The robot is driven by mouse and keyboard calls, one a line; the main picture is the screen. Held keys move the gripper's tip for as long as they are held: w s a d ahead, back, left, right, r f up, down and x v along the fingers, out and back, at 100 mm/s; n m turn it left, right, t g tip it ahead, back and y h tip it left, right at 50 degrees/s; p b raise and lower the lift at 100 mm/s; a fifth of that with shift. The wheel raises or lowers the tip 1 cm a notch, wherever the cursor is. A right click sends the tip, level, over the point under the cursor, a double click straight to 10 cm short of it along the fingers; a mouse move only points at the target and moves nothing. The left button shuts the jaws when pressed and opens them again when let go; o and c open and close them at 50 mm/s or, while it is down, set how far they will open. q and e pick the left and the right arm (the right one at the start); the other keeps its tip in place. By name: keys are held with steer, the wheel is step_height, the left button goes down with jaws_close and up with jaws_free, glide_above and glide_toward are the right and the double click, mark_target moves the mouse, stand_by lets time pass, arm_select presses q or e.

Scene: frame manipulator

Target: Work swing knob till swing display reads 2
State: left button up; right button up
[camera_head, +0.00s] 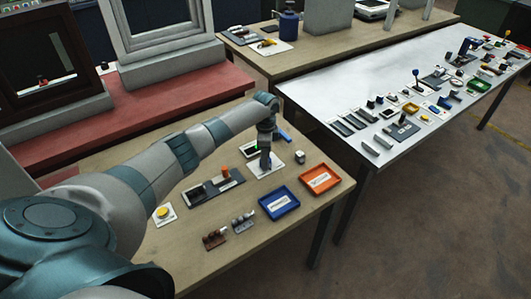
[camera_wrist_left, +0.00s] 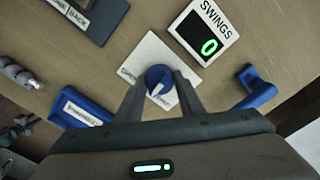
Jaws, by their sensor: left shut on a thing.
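The swing knob (camera_wrist_left: 158,78) is a round blue knob with a white mark, on a white square plate (camera_wrist_left: 150,52) in the left wrist view. My left gripper (camera_wrist_left: 160,90) is shut on the knob, with a finger on either side. The swing display (camera_wrist_left: 210,45), labelled SWINGS, stands beside the plate and shows a green 0. In the head view my left gripper (camera_head: 266,164) points down onto the white plate (camera_head: 277,166), and hides the knob. The display (camera_head: 250,148) shows small behind it. My right gripper is not in view.
A blue tray (camera_head: 279,203) and an orange tray (camera_head: 320,179) lie close to the right of the plate. A blue handle (camera_wrist_left: 255,88) lies near the gripper. A yellow button (camera_head: 163,212) and a grey panel (camera_head: 213,188) are to the left.

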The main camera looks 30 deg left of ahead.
arm_select(q)
steer(key=n+p, duration=0.3)
steer(key=n, duration=0.1)
steer(key=shift+r+n, duration=0.15)
steer(key=shift+n, duration=0.15)
steer(key=shift+n+p, duration=0.85)
steer(key=shift+n, duration=0.75)
steer(key=o, duration=1.1)
steer(key=shift+c, duration=0.2)
step_height(320, 180, up, 17)
steer(key=b, duration=0.4)
steer(key=shift+r, duration=0.1)
